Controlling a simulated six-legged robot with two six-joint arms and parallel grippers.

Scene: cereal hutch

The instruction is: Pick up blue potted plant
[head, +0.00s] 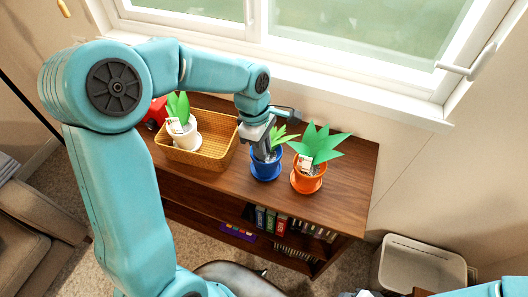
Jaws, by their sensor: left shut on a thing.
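The blue potted plant (266,167) stands upright on the wooden hutch top, in a blue pot with a blue saucer and green leaves. My left gripper (266,150) reaches down from above onto the pot's rim, at the left of its leaves. It is shut on the plant; its fingertips are partly hidden by the leaves and pot. The pot looks to be at the hutch top, and I cannot tell whether it is lifted. My right gripper is not in view; only a part of my right arm shows at the bottom right corner.
An orange potted plant (308,180) stands close to the right of the blue one. A yellow woven basket (222,154) at the left holds a white potted plant (182,136). A red object (156,112) lies behind the basket. The window (350,35) is behind. The right end of the hutch top (352,172) is clear.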

